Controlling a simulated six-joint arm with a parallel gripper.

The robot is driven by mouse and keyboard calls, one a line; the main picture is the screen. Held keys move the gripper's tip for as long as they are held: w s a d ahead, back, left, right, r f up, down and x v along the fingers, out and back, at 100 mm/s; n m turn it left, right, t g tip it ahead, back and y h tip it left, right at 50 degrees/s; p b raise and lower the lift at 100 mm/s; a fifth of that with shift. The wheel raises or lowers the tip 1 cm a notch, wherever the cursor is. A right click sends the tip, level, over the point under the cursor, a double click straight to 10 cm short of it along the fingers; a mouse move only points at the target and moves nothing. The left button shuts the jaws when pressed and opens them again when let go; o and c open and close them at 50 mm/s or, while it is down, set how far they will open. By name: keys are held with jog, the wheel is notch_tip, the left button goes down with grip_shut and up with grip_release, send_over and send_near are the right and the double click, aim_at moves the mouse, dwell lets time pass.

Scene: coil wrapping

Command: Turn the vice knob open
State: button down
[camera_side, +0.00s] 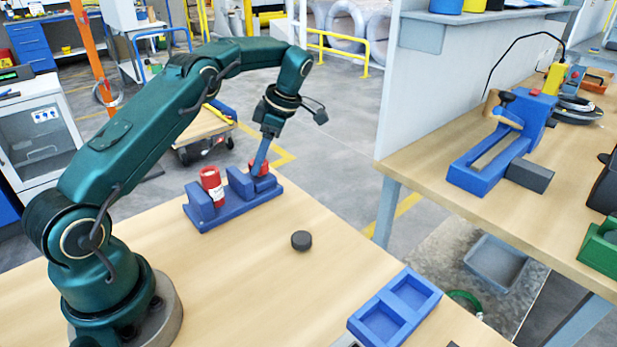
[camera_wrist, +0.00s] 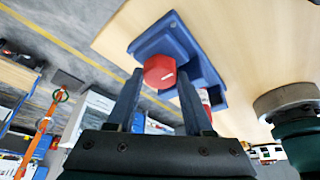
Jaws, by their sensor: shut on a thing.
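The blue vice (camera_side: 235,203) stands at the far edge of the wooden table; it also shows in the wrist view (camera_wrist: 205,68). Its red knob (camera_wrist: 159,71) is at the vice's right end in the side view and sits between my fingertips in the wrist view. My gripper (camera_side: 259,168) reaches down from above and is shut on the knob, with one finger on each side. In the side view the fingers hide part of the knob. A red cylinder with a white label (camera_side: 212,186) stands upright in the vice's left part.
A black round puck (camera_side: 301,240) lies on the table in front of the vice. A blue two-compartment tray (camera_side: 436,296) sits at the table's right front. A second bench (camera_side: 425,176) with another blue device (camera_side: 487,178) stands to the right. The middle of the table is mostly clear.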

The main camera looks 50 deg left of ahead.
dwell(0.4)
jog(key=shift+c, duration=1.5)
grip_release()
